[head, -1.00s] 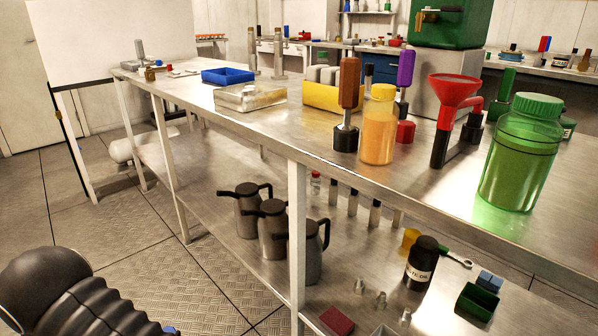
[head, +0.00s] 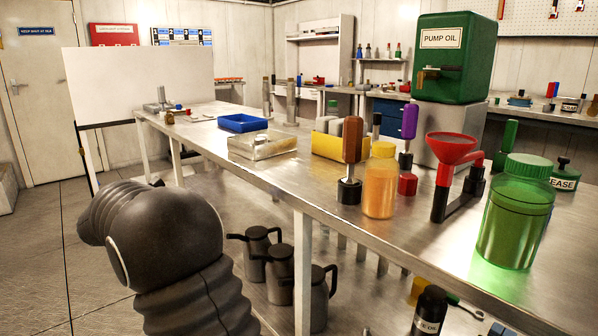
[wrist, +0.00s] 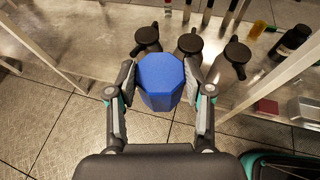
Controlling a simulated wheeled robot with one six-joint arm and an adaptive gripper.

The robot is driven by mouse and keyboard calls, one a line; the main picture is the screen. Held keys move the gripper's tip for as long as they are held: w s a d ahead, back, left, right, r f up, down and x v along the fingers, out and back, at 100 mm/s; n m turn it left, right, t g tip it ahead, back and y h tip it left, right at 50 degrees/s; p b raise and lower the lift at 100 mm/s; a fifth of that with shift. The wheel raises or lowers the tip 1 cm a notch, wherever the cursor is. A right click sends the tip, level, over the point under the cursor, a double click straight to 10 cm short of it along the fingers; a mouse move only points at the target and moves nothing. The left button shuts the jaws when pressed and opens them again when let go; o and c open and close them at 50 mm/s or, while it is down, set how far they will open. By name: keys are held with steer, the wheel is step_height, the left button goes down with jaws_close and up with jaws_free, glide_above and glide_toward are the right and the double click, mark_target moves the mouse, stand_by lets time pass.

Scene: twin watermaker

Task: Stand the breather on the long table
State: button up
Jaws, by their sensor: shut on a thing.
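The long table (head: 285,187) is a steel bench running from the front right to the back left of the head view. In the wrist view my gripper (wrist: 160,76) is shut on a blue faceted piece, which I take to be the breather (wrist: 160,82). One finger presses on each side of it. It is held in the air in front of the table's lower shelf (wrist: 95,45). Its lower part is hidden. In the head view my arm fills the lower left, and the gripper and breather are not visible.
Dark jugs (head: 281,265) stand on the lower shelf. The tabletop's front strip is mostly bare.

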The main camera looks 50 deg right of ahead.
steer(key=s+d+r+m+g, duration=0.1)
steer(key=s+d+r, duration=0.2)
steer(key=r, duration=0.4)
steer(key=s+d+r+m+g, duration=0.1)
steer(key=s+d+r, duration=0.15)
steer(key=r, duration=0.45)
steer(key=s+d+r+m+g, duration=0.1)
steer(key=s+d+r, duration=0.2)
steer(key=s+r, duration=0.5)
steer(key=s+d+r+g, duration=0.1)
steer(key=s+d+r, duration=0.3)
steer(key=s+r, duration=0.4)
steer(key=shift+w+d+f, duration=0.75)
steer(key=shift+d+f, duration=0.85)
steer(key=shift+f, duration=0.45)
steer(key=shift+w+d+f, duration=0.75)
steer(key=shift+d+f, duration=0.85)
steer(key=shift+f, duration=0.5)
steer(key=shift+w+d+f, duration=0.75)
steer(key=shift+d+f, duration=0.85)
steer(key=shift+f, duration=0.45)
steer(key=shift+f, duration=0.15)
steer(key=o, duration=1.2)
